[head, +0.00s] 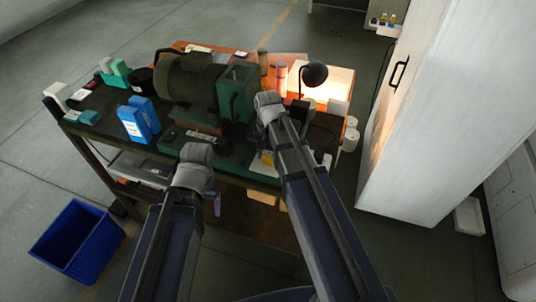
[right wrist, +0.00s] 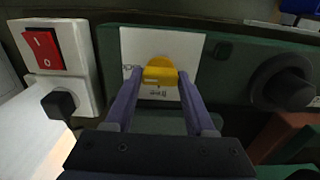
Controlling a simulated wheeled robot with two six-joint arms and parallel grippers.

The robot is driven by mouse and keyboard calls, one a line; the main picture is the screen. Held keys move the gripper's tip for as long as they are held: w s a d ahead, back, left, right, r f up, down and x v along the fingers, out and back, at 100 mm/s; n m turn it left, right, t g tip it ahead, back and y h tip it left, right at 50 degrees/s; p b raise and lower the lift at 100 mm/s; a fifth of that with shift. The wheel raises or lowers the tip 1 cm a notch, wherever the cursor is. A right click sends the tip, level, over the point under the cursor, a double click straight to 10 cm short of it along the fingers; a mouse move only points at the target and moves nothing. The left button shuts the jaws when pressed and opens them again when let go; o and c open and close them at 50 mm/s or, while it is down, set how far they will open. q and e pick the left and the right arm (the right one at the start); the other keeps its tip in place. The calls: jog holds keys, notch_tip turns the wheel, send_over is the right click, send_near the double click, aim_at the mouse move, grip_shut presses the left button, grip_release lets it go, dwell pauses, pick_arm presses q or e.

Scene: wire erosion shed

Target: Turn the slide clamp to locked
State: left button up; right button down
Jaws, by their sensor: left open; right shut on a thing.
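The slide clamp's yellow knob (right wrist: 160,73) stands on a white plate (right wrist: 190,47) on a dark green machine front. Small lettering shows left of the knob and below it, partly hidden and too small to read surely. My right gripper (right wrist: 160,80) is shut on the knob, one finger on each side. In the head view, the yellow knob (head: 267,158) shows beside my right forearm, which hides most of that gripper. My left gripper (head: 217,205) is in front of the bench, below its wrist, mostly hidden by my arm; it is open and away from the clamp.
A red rocker switch (right wrist: 42,49) and a black plug (right wrist: 59,103) are left of the clamp. A dark round knob (right wrist: 287,84) is on the right. Blue boxes (head: 139,119) and a desk lamp (head: 313,75) stand on the bench. A blue bin (head: 75,240) is on the floor.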

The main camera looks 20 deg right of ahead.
aim_at(268, 156)
jog(key=shift+c, duration=1.2)
grip_release()
notch_tip(268, 156, up, 8)
jog(key=p, duration=0.8)
jog(key=shift+f, duration=0.1)
